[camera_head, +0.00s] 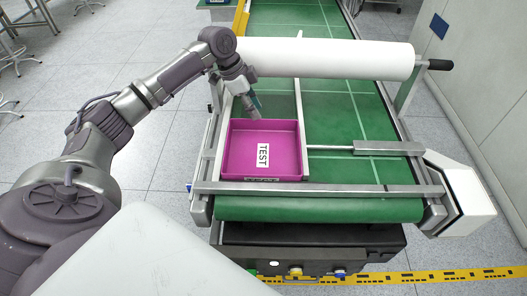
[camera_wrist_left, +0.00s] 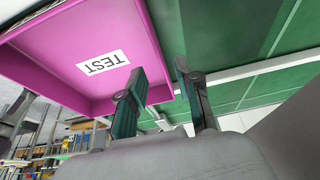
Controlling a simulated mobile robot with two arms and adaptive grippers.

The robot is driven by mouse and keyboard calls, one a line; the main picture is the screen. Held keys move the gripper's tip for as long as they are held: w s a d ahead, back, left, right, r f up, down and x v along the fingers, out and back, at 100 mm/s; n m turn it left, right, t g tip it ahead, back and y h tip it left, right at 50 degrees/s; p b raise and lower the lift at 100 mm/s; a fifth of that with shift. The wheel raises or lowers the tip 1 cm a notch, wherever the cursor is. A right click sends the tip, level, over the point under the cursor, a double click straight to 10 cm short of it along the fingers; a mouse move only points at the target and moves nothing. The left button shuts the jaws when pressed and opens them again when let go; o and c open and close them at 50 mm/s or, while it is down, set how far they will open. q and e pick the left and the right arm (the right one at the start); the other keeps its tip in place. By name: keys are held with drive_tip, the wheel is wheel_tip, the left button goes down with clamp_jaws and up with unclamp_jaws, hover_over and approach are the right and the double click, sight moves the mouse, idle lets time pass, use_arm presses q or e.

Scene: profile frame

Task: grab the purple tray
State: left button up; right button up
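The purple tray (camera_head: 262,150) with a white TEST label lies on the green conveyor, against the metal frame at its near-left corner. It also shows in the left wrist view (camera_wrist_left: 60,48). My left gripper (camera_head: 256,113) is at the tray's far wall. In the left wrist view my left gripper (camera_wrist_left: 160,70) has its two fingers apart, one over the tray's side and one over the green belt. The tray's wall edge appears between them; I cannot tell whether either finger touches it. My right gripper is not in view.
The green belt (camera_head: 338,106) is clear to the right of the tray. A large white roller (camera_head: 320,58) spans the conveyor behind the gripper. A metal rod (camera_head: 330,148) meets the guide bar beside the tray. A metal crossbar (camera_head: 330,189) runs along the near side.

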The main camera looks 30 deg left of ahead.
sight(264, 121)
use_arm(q)
drive_tip(key=shift+p+x, duration=0.35)
drive_tip(key=shift+x, duration=0.65)
drive_tip(key=x, duration=0.3)
drive_tip(key=shift+w+d+f+p, duration=0.1)
drive_tip(key=shift+w+d+p, duration=0.2)
drive_tip(key=shift+f, duration=0.2)
clamp_jaws()
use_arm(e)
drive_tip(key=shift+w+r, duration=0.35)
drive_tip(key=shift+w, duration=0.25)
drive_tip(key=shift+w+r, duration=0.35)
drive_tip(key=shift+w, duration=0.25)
